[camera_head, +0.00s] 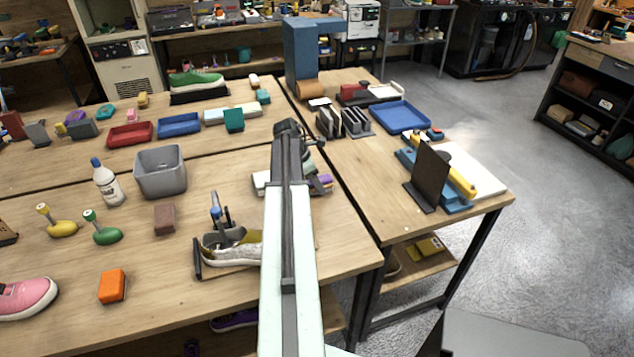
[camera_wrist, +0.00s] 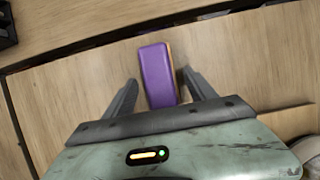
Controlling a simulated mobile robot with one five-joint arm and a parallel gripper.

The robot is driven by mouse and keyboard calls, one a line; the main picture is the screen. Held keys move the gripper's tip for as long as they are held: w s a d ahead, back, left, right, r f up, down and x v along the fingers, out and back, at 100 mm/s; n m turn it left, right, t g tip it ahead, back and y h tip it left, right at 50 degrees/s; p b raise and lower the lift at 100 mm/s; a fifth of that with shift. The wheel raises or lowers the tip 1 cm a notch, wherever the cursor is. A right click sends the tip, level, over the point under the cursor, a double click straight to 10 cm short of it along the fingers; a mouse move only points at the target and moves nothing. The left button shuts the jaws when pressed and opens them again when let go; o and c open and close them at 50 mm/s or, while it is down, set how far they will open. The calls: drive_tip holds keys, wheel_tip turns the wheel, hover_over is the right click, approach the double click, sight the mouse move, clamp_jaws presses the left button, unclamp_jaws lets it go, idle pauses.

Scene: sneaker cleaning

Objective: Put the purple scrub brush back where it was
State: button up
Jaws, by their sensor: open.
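The purple scrub brush (camera_wrist: 157,76) lies on the wooden tabletop in the wrist view, with a thin orange-tan edge along its right side. My gripper (camera_wrist: 160,84) is open, with one finger on each side of the brush and gaps on both sides. Whether the fingertips are down at brush height is hard to tell. In the head view a bit of purple (camera_head: 325,181) shows just right of my arm, near the bench's right edge. My arm hides most of that spot and my fingers there.
A grey and olive sneaker (camera_head: 235,246) sits on a stand left of my arm. A grey bin (camera_head: 160,172), a white bottle (camera_head: 107,183), a brown block (camera_head: 165,219) and an orange block (camera_head: 112,286) stand farther left. A dark upright panel (camera_head: 430,176) stands on the right bench.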

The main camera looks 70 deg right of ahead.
drive_tip(key=p+v, duration=1.1)
drive_tip(key=v, duration=0.1)
drive_tip(key=shift+r, duration=0.1)
idle(0.9)
